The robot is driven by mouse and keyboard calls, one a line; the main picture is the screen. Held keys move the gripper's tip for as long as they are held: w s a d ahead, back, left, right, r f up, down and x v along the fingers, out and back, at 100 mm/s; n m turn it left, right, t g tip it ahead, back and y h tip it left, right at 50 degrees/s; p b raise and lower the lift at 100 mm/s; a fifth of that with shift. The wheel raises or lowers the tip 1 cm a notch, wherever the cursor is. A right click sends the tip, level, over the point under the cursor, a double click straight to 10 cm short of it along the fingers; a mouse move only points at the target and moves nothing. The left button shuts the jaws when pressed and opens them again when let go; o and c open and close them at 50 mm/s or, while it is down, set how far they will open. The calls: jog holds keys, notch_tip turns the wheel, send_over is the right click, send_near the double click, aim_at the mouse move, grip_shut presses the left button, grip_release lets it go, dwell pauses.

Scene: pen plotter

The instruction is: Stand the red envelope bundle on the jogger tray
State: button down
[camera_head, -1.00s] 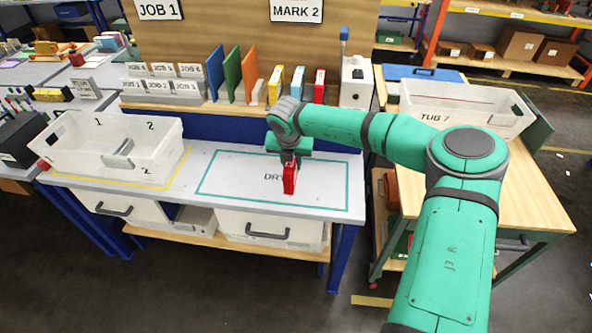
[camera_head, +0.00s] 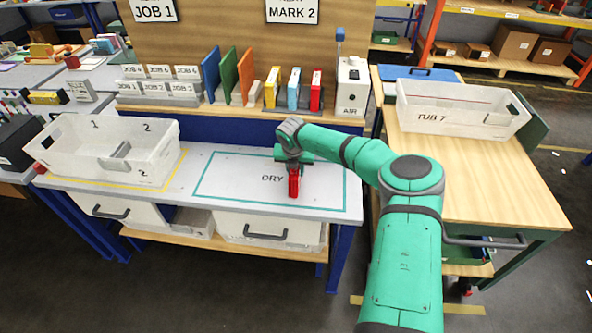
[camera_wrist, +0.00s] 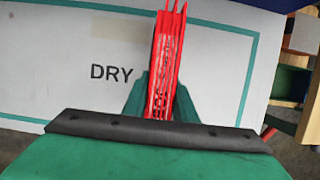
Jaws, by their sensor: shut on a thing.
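The red envelope bundle (camera_head: 293,182) is upright in my gripper (camera_head: 293,167), over the area marked DRY on the grey bench. In the wrist view the bundle (camera_wrist: 167,50) shows as several thin red layers, edge-on between the two green fingers of my gripper (camera_wrist: 161,98), which are shut on it. I cannot tell whether its lower edge touches the bench. No part is clearly marked as the jogger tray; a white unit labelled AIR (camera_head: 352,88) stands at the right end of the back shelf.
Yellow, blue and red upright pieces (camera_head: 293,88) and coloured dividers (camera_head: 229,75) stand on the back shelf. A white tub (camera_head: 75,165) is at the bench's left. Tub 7 (camera_head: 460,122) sits on the wooden cart (camera_head: 500,190) at right. The DRY area (camera_head: 235,180) is otherwise clear.

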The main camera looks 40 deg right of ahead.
jog(key=c, duration=1.5)
grip_release()
jog(key=shift+o, duration=0.2)
jog(key=v, duration=1.2)
jog(key=shift+a, duration=0.1)
